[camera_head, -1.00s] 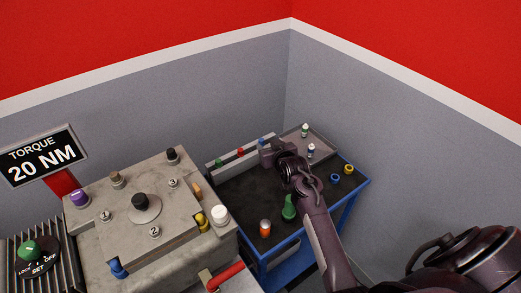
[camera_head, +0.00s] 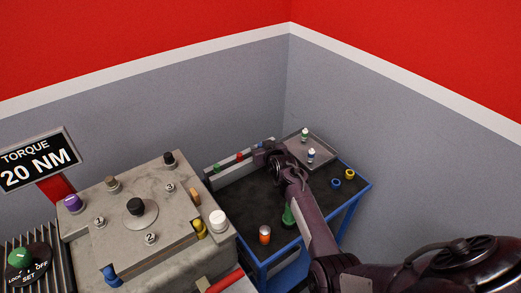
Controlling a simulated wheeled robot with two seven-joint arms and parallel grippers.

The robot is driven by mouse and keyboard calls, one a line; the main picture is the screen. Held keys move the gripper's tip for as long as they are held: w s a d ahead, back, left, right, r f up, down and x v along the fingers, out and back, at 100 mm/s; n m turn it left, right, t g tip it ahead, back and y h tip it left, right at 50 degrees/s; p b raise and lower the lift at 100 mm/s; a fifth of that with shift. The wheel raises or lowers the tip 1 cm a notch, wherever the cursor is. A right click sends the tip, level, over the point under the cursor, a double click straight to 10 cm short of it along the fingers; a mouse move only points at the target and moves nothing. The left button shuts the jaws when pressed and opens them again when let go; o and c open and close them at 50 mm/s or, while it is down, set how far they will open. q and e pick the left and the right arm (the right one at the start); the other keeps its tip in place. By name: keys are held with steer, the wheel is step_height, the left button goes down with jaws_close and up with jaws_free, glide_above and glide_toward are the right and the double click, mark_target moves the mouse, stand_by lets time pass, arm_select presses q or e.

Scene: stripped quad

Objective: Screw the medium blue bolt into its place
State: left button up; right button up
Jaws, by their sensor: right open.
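My right gripper (camera_head: 262,154) is over the back of the cart, close to the grey rail (camera_head: 210,181). Its arm comes in from the lower right, and its fingers are small and dark here. The rail carries a green piece (camera_head: 217,167) and a red piece (camera_head: 239,156). The rail's right end, where a blue piece showed earlier, is now largely hidden by the gripper. A small blue-and-white piece (camera_head: 311,154) stands upright in the grey tray (camera_head: 322,160). I cannot tell which blue piece is the medium bolt. My left gripper is out of view.
The grey block (camera_head: 130,228) at left has numbered spots and several coloured knobs. A torque sign (camera_head: 38,160) reads 20 NM. The dark-topped cart (camera_head: 238,200) also holds an orange-and-white piece (camera_head: 265,235), a green piece (camera_head: 288,217), a blue ring (camera_head: 336,183) and a yellow ring (camera_head: 350,174).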

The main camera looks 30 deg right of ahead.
steer(key=shift+w, duration=0.2)
steer(key=shift+c, duration=0.4)
jaws_close()
